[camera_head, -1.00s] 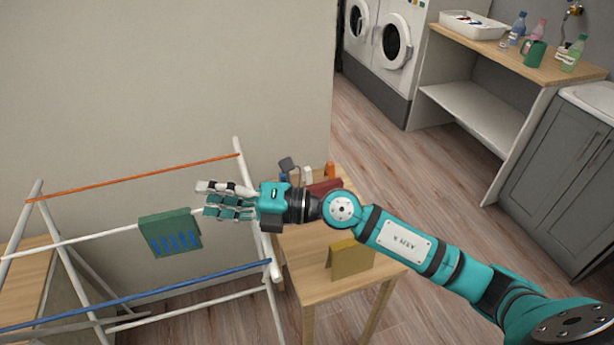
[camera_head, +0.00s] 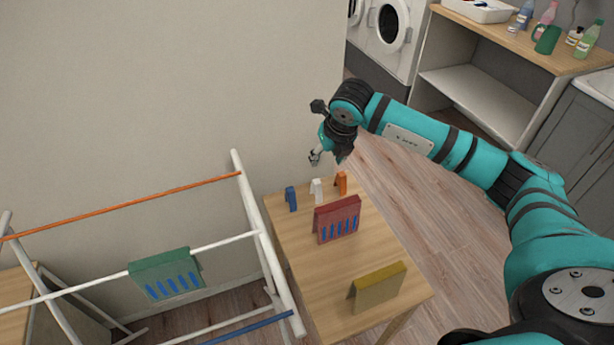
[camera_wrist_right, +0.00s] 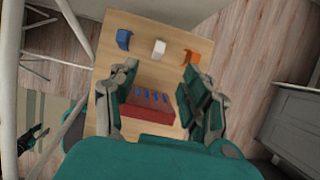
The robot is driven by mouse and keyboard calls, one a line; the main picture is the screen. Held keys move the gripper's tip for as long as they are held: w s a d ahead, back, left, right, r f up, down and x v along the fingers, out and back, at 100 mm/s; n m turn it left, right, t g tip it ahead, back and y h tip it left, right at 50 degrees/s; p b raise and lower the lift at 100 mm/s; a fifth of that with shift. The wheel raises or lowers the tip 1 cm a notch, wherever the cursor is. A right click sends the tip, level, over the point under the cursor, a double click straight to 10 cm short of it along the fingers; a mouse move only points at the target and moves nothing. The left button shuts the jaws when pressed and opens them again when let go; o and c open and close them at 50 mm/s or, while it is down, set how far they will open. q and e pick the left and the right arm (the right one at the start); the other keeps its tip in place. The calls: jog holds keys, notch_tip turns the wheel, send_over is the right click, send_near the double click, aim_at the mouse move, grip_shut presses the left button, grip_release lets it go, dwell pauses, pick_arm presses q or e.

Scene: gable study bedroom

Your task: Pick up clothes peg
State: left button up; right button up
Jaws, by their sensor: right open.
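Three small clothes pegs stand in a row at the far end of a small wooden table (camera_head: 300,268). They are a blue peg (camera_head: 291,198), a white peg (camera_head: 317,190) and an orange peg (camera_head: 341,183). My right gripper (camera_head: 327,158) is above the table's far end, over the white and orange pegs, and holds nothing. In the right wrist view its two spread fingers (camera_wrist_right: 159,78) point toward the row. There the blue peg (camera_wrist_right: 124,38) lies left, the white peg (camera_wrist_right: 159,48) between, and the orange peg (camera_wrist_right: 192,57) right.
A red folded piece with blue stripes (camera_head: 336,216) and a yellow folded piece (camera_head: 378,288) stand on the table. A drying rack (camera_head: 262,225) with a green folded piece (camera_head: 165,272) stands left of it. A wall rises behind; open floor lies to the right.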

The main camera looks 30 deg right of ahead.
pick_arm(q)
jog(key=s+f+b, duration=0.5)
jog(key=s, duration=0.1)
pick_arm(e)
send_near(317, 182)
jog(key=f, duration=0.2)
jog(key=b+x, duration=0.1)
jog(key=x, duration=0.2)
jog(key=shift+w+b, duration=0.3)
jog(key=shift+b, duration=0.1)
jog(key=shift+w+f+b, duration=0.2)
jog(key=shift+f+b, duration=0.1)
jog(key=shift+f, duration=0.25)
jog(key=b+x, duration=0.3)
jog(key=x, duration=0.1)
jog(key=shift+w+f, duration=0.1)
jog(key=shift+f, duration=0.2)
jog(key=shift+w, duration=0.1)
jog(key=c, duration=0.5)
pick_arm(q)
jog(key=w+f, duration=0.3)
jog(key=f, duration=0.3)
pick_arm(e)
jog(key=c, duration=0.4)
